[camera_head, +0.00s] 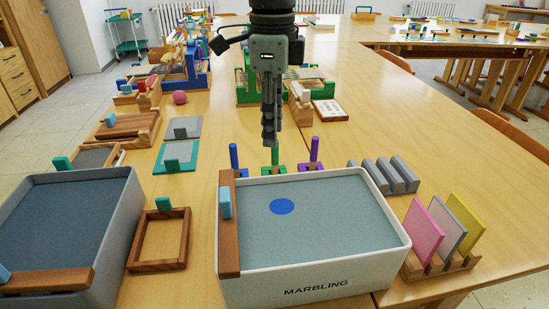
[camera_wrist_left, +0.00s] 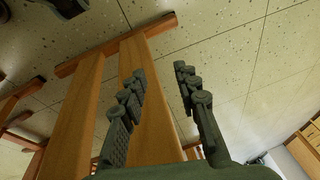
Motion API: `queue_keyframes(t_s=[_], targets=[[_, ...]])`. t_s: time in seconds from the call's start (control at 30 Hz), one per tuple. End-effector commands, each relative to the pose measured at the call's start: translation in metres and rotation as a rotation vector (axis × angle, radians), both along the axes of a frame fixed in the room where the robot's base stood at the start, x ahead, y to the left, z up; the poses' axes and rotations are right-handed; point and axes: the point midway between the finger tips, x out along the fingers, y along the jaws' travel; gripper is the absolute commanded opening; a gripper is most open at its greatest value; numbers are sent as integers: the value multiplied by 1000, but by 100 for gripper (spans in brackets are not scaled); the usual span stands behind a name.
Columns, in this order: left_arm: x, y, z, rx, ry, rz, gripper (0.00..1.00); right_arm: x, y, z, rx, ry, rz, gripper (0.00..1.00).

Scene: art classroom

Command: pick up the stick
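Three thin upright sticks stand in small blocks just behind the white marbling tray: a blue stick (camera_head: 233,157), a green stick (camera_head: 275,156) and a purple stick (camera_head: 315,151). My right gripper (camera_head: 269,140) points straight down at the top of the green stick. Its fingers are seen edge-on and overlap, so I cannot tell whether they are open or hold the stick. My left gripper (camera_wrist_left: 160,72) is open and empty in the left wrist view, with bare floor between its fingertips. It is outside the head view.
The white marbling tray (camera_head: 314,279) stands in front of the sticks with a brown bar (camera_head: 229,249) across its left side. Coloured panels in a wooden rack (camera_head: 440,266) and grey ridged blocks (camera_head: 388,176) are at right. Wooden table legs (camera_wrist_left: 150,120) are close to my left gripper.

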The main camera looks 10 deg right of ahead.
Motion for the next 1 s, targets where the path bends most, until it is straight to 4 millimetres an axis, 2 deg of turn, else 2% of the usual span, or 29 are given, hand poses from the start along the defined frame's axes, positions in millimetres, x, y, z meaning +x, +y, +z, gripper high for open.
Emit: queue_keyframes(t_s=[0.43, 0.57, 0.77, 1.0], targets=[[-1, -1, -12, -7, 6, 0, 31, 0, -4, -60, -1, 3, 0, 36], [0, -1, -13, -9, 4, -1, 31, 1, -4, -67, 0, 0, 0, 36], [0, -1, -14, -9, 4, -1, 31, 1, -4, -68, 0, 0, -1, 36], [0, -1, -14, -9, 4, -1, 31, 1, -4, -68, 0, 0, -1, 6]])
